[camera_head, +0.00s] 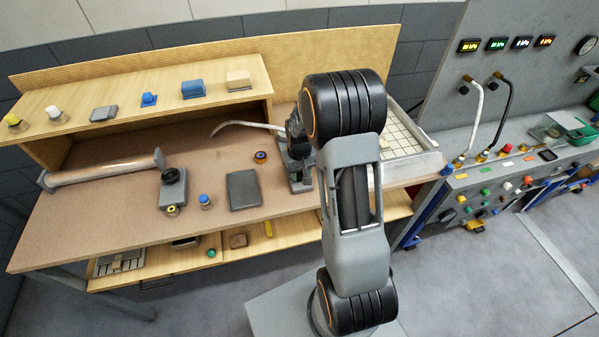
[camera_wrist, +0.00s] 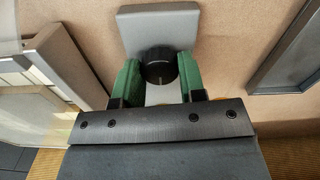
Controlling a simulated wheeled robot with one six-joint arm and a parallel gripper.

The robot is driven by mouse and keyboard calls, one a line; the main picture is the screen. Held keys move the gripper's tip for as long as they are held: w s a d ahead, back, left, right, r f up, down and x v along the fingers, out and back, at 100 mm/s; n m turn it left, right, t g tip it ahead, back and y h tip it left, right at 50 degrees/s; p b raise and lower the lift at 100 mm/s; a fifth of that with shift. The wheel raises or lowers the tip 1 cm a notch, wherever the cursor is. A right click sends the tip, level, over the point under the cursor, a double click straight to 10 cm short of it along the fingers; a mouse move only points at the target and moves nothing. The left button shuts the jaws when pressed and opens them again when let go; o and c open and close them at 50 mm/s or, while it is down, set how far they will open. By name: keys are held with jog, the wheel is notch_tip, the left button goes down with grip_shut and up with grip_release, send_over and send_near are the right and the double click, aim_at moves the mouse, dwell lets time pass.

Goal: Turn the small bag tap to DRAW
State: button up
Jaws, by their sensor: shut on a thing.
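The small bag tap shows in the wrist view as a round black knob (camera_wrist: 159,68) on a grey plate (camera_wrist: 159,30). My gripper (camera_wrist: 160,76) has its green finger pads on either side of the knob and is shut on it. A thin pale mark shows on the knob. I cannot read any DRAW label, so I cannot tell the tap's setting. In the head view my gripper (camera_head: 298,158) is over the bench beside the tray, and my arm hides part of the tap there.
A tray with a pale grid (camera_head: 433,160) stands right of my gripper. A dark flat slab (camera_head: 243,190) lies to the left, with a grey block with a black knob (camera_head: 173,192) beyond it. A pale hose (camera_head: 245,124) runs behind. A shelf (camera_head: 150,107) lines the back.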

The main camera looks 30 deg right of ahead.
aim_at(300, 174)
jog(key=shift+c, duration=0.7)
jog(key=shift+m, duration=0.4)
jog(key=m+b, duration=0.2)
jog(key=m, duration=0.2)
jog(key=shift+m, duration=0.4)
jog(key=m+b, duration=0.2)
jog(key=m, duration=0.4)
jog(key=shift+m, duration=0.3)
jog(key=o, duration=0.9)
jog(key=shift+r, duration=0.15)
notch_tip(300, 174, up, 14)
jog(key=shift+f+b, duration=0.2)
jog(key=shift+b, duration=0.25)
